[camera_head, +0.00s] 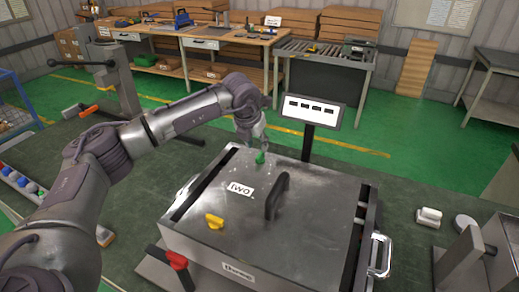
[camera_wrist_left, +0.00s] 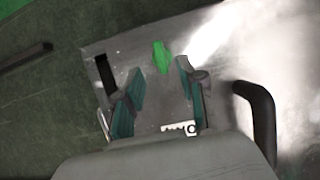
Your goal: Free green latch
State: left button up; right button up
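The green latch (camera_head: 260,157) stands near the far left part of the metal box's lid (camera_head: 310,220). In the left wrist view the green latch (camera_wrist_left: 161,56) lies just beyond and between my fingertips. My left gripper (camera_head: 259,146) is above the lid, right by the latch. Its two fingers show apart in the left wrist view (camera_wrist_left: 160,80), with nothing between them but the lid surface. I cannot tell whether a fingertip touches the latch. My right gripper is not in view.
The lid carries a black handle (camera_head: 277,196) and a yellow latch (camera_head: 214,221). A red-handled lever (camera_head: 176,260) is at the front left corner. A small display (camera_head: 311,111) stands behind the box. Loose parts (camera_head: 429,217) lie to the right on the dark table.

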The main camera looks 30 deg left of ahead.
aim_at(260, 154)
pick_arm(q)
jog(key=p+x, duration=0.1)
jog(key=x, duration=0.4)
jog(key=shift+w+f, duration=0.15)
jog(key=shift+f, duration=0.2)
grip_shut()
